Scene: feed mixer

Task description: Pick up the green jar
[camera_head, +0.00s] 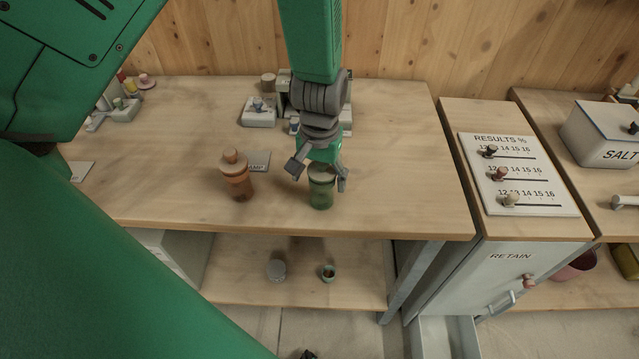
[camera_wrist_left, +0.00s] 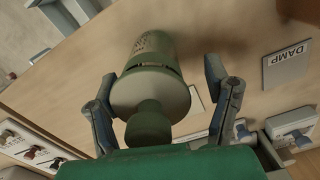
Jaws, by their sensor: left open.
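The green jar (camera_head: 321,192) stands upright near the front edge of the wooden table. It has a lid with a knob, which shows close up in the left wrist view (camera_wrist_left: 150,90). My left gripper (camera_head: 318,181) is over the jar from above, with its fingers spread to either side of it. In the left wrist view the fingers (camera_wrist_left: 158,92) stand apart on both sides of the lid, with gaps visible. The jar rests on the table. My right gripper does not show in either view.
An orange-brown jar (camera_head: 237,182) with a knobbed lid stands left of the green one, by a DAMP card (camera_head: 259,161). A device (camera_head: 260,112) sits behind. A results panel (camera_head: 512,173) and a SALT box (camera_head: 603,135) are at right. The table's right part is clear.

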